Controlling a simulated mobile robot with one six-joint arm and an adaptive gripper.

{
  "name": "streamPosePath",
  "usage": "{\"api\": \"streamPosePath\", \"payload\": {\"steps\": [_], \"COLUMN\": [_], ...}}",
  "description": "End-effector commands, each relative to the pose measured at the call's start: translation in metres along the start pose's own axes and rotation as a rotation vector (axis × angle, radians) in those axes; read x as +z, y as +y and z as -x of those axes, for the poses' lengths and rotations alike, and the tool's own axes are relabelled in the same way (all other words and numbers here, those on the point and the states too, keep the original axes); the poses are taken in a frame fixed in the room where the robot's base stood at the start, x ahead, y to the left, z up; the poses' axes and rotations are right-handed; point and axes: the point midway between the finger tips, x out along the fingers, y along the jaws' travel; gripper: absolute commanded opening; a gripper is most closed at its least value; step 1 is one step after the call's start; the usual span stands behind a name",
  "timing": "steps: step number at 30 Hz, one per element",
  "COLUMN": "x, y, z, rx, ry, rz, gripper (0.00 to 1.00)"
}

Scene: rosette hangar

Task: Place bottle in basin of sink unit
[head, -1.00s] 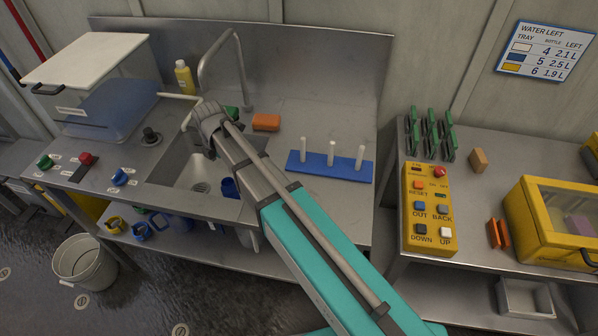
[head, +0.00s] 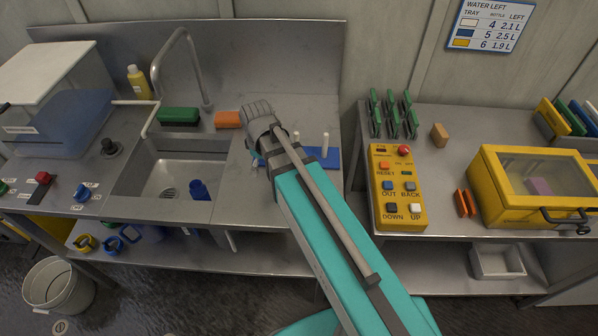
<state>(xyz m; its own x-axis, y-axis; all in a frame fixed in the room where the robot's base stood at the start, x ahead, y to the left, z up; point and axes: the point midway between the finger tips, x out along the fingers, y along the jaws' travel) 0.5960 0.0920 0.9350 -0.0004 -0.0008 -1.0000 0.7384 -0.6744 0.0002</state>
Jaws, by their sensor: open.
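A dark blue bottle-like object (head: 200,188) is in the basin (head: 165,180) of the steel sink unit, at its right side. I cannot tell whether it leans on the wall. A yellow bottle (head: 139,84) stands upright behind the sink, near the tap.
The tall tap (head: 180,62) arches behind the basin. A green block (head: 178,115) and an orange block (head: 228,119) lie behind it. The blue rack (head: 322,158) with white pegs stands right of the basin. A yellow button box (head: 397,187) is on the right bench.

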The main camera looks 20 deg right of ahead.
Motion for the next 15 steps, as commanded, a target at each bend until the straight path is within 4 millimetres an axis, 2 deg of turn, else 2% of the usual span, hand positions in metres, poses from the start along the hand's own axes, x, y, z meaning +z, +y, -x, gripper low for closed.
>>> {"api": "streamPosePath", "payload": {"steps": [1, 6, 12, 15], "x": [0.017, 0.059, 0.094, 0.103], "y": [0.002, 0.011, 0.017, 0.018], "z": [0.0, 0.0, 0.0, 0.0], "rx": [0.0, 0.0, 0.0, 0.0], "ry": [0.0, 0.0, 0.0, 0.0], "rz": [-0.092, -0.412, -0.702, -0.783], "gripper": [1.0, 1.0, 1.0, 1.0]}}
